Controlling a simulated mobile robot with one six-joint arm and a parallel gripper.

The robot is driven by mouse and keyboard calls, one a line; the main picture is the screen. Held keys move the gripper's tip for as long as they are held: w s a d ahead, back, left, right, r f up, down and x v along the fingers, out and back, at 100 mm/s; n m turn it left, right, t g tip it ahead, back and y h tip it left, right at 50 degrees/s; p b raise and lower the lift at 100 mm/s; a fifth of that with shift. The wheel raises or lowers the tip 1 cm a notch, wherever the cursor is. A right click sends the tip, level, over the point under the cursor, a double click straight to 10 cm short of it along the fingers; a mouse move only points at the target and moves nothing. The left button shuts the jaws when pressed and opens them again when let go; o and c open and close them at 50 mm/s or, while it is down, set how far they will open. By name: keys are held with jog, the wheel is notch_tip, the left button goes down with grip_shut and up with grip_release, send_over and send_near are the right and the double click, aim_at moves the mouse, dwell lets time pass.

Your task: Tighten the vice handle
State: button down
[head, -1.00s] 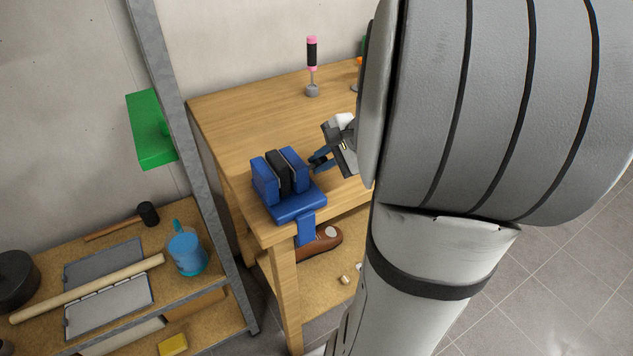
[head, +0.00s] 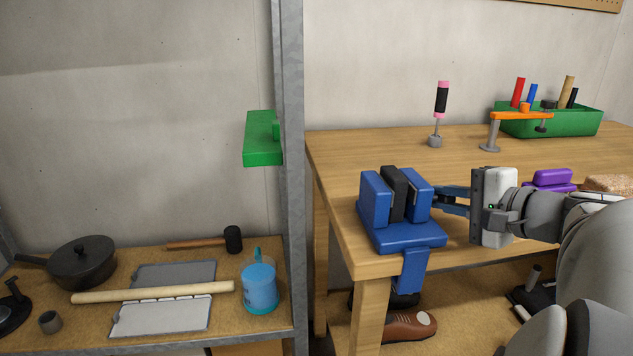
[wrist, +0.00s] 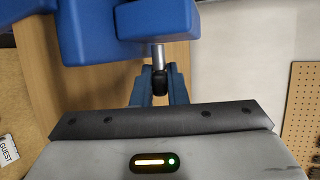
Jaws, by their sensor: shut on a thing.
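A blue vice (head: 402,236) is fixed at the near left corner of the wooden workbench. A black block (head: 393,190) stands upright between its blue jaws, and I cannot tell whether both jaws press on it. My gripper (head: 438,196) is at the right side of the vice, its blue fingers level with the right jaw. In the wrist view the vice (wrist: 150,20) is at the top, with a metal screw rod (wrist: 157,55) ending in a dark handle (wrist: 159,80). My gripper's fingers (wrist: 159,92) are shut on this handle, which they partly hide.
On the workbench (head: 345,150) stand a pink-and-black screwdriver (head: 441,100), an orange clamp (head: 520,116), a green tool box (head: 560,122) and a purple object (head: 552,180). A metal shelf post (head: 291,180) rises left of the bench. A shelf with a pan (head: 82,264) is at lower left.

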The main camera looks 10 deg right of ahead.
jog(key=shift+d+t+b, duration=0.1)
jog(key=shift+t+b, duration=0.2)
jog(key=shift+b, duration=0.15)
jog(key=c, duration=1.7)
grip_release()
jog(key=shift+o, duration=1.3)
jog(key=p+v, duration=0.1)
jog(key=v, duration=0.6)
jog(key=shift+s+d+p, duration=0.2)
jog(key=shift+s+p, duration=0.15)
jog(key=shift+p, duration=0.05)
